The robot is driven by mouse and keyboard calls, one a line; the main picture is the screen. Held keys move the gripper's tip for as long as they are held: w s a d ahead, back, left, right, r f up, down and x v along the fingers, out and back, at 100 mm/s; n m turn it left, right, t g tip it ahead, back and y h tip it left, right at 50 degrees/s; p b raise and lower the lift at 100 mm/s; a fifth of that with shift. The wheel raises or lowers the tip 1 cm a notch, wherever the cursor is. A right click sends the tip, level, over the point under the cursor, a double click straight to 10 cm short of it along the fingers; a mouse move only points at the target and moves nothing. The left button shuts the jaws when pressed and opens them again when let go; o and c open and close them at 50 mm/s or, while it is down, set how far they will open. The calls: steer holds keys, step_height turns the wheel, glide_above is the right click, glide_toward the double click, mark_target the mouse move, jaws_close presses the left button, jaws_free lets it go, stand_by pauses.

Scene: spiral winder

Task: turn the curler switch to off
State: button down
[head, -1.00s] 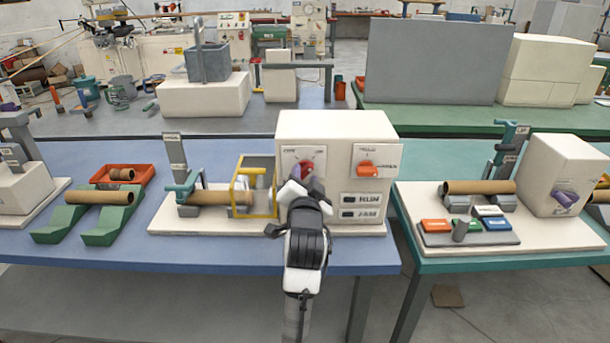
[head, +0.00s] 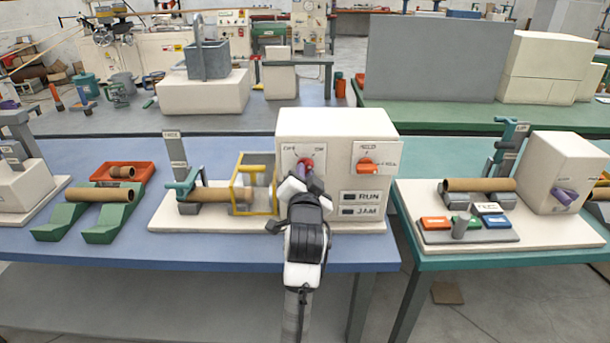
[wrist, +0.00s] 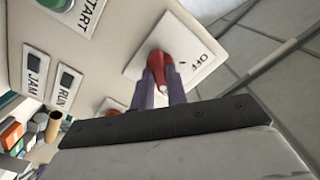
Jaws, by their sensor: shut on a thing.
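The curler switch is a red knob (head: 305,163) on a white plate with OFF and ON marks, on the front of a cream machine box (head: 335,124). In the wrist view the red knob (wrist: 157,58) sits between my two purple-grey fingers, beside the word OFF. My gripper (head: 301,181) reaches the knob from the front, and its fingers (wrist: 161,84) are shut on it. In the head view my gripper hides the knob's lower part. I cannot tell the knob's exact pointing.
An orange knob (head: 367,165) sits on a second plate to the right. RUN (head: 362,197) and JAM (head: 361,211) indicators are below it. A yellow guard frame (head: 254,184) and cardboard tube (head: 212,195) stand close to the left. A second station (head: 540,233) is on the right.

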steer(key=n+p, duration=0.1)
steer(key=n, duration=0.3)
steer(key=n+p, duration=0.1)
steer(key=n, duration=1)
steer(key=shift+n, duration=0.4)
stand_by(0.4)
steer(key=c, duration=1.4)
jaws_free()
